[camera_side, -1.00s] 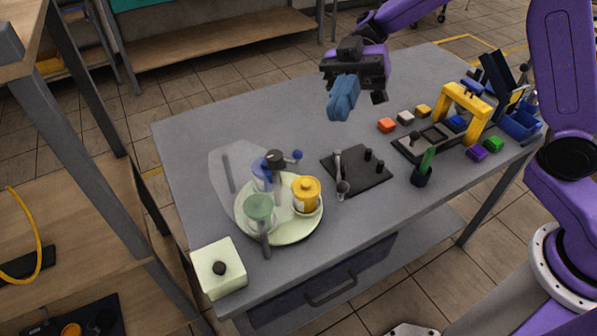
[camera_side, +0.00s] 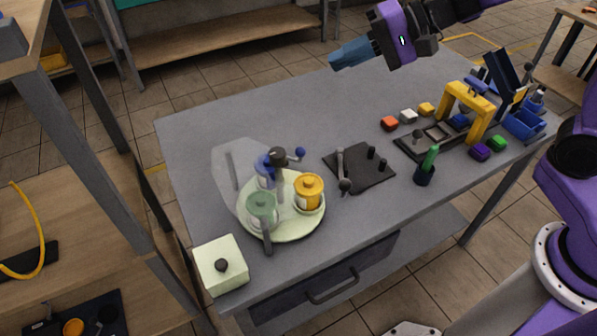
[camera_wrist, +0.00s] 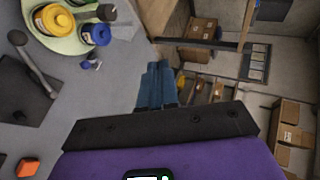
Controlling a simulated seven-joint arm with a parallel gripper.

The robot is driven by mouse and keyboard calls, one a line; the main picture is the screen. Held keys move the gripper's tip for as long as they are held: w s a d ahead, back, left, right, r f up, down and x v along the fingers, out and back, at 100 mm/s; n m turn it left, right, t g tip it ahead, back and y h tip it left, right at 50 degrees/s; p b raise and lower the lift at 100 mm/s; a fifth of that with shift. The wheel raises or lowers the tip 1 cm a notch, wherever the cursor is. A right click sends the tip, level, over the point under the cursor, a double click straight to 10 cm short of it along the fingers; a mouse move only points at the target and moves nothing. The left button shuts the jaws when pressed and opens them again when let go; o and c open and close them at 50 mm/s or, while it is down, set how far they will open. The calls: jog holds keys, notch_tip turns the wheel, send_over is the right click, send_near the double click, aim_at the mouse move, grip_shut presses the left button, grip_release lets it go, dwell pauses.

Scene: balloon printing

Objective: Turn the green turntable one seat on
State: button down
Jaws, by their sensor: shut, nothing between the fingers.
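The pale green turntable (camera_side: 287,232) lies on the left part of the grey table. It carries a yellow pot (camera_side: 309,193) at the right, a green pot (camera_side: 262,207) at the front left and a blue pot (camera_side: 263,172) at the back left, partly hidden by a dark post with a blue-knobbed crank (camera_side: 299,153). In the wrist view the turntable (camera_wrist: 72,42) is at the upper left, cut by the edge, with the yellow pot (camera_wrist: 55,20) and blue pot (camera_wrist: 98,35). My gripper (camera_side: 336,61) is shut and empty, above the table's back edge, well away from the turntable.
A dark pad (camera_side: 362,172) with a lever and pegs lies right of the turntable. A yellow arch (camera_side: 472,107), coloured blocks and a cup with a green pen (camera_side: 426,167) are to the right. The back middle is clear.

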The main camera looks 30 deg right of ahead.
jog(key=d+f+m, duration=0.1)
jog(key=f+m, duration=0.1)
send_near(292, 177)
jog(key=shift+t+h, duration=0.3)
jog(key=a, duration=0.2)
jog(key=w+a+f, duration=0.1)
jog(key=a, duration=0.1)
jog(key=w+a+f, duration=0.1)
jog(key=a, duration=0.2)
jog(key=shift+w, duration=0.15)
jog(key=shift+w+a+n+g+y, duration=0.3)
jog(key=shift+w+n+g, duration=0.15)
jog(key=shift+n+g, duration=0.35)
jog(key=shift+w+a+n+g+y, duration=0.35)
jog(key=shift+n+g, duration=0.25)
jog(key=shift+n, duration=0.3)
jog(key=shift+d, duration=0.1)
jog(key=shift+d, duration=0.1)
